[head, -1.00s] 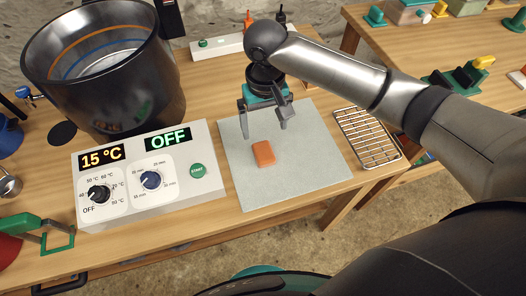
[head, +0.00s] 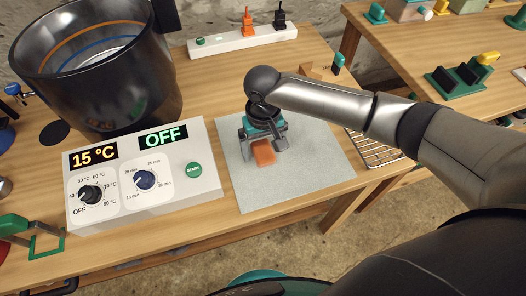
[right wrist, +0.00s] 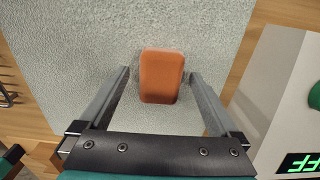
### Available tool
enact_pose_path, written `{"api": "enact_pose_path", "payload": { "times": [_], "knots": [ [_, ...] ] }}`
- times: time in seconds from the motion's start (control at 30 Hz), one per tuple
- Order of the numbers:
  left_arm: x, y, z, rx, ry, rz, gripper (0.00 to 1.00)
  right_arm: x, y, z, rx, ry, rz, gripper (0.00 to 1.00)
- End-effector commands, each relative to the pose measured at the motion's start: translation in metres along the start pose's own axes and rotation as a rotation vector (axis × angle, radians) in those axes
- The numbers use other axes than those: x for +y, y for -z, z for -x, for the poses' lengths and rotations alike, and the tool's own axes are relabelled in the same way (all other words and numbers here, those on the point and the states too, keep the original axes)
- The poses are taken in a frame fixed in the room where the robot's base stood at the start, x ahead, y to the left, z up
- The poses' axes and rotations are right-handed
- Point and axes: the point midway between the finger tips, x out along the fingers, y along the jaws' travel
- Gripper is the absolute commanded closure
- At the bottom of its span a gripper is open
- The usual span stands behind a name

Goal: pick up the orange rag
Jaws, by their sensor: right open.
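The orange rag (head: 264,154) is a small folded block lying on the grey mat (head: 310,165) on the wooden bench. It also shows in the right wrist view (right wrist: 161,76), between and just ahead of my two fingers. My right gripper (head: 263,146) is open above the rag, with a finger to each side of it and a gap on both sides. The gripper hides the rag's far part in the head view. My left gripper is not clearly in view.
A control box (head: 145,185) with dials and a green start button stands left of the mat, close to my gripper. A large dark pot (head: 100,80) is behind it. A wire rack (head: 375,148) lies right of the mat, partly behind my arm. A power strip (head: 240,40) is at the back.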

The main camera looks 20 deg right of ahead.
Motion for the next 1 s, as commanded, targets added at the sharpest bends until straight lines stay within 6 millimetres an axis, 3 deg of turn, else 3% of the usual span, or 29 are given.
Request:
{"api": "enact_pose_path", "payload": {
  "times": [0.07, 0.83, 1.0],
  "knots": [
    [0.0000, -0.0015, 0.0002, -0.002, 0.000, -0.001, 0.63, -0.0002, -0.0001, 0.0004, 0.000, 0.000, 0.000, 0.05],
    [0.0002, -0.0051, 0.0003, -0.009, 0.000, 0.000, 0.63, -0.0001, 0.0000, 0.0006, 0.000, 0.000, 0.000, 0.91],
    [0.0001, -0.0052, 0.0003, -0.009, 0.000, 0.000, 0.63, -0.0001, 0.0001, 0.0007, 0.000, 0.000, 0.000, 0.92]
  ]
}}
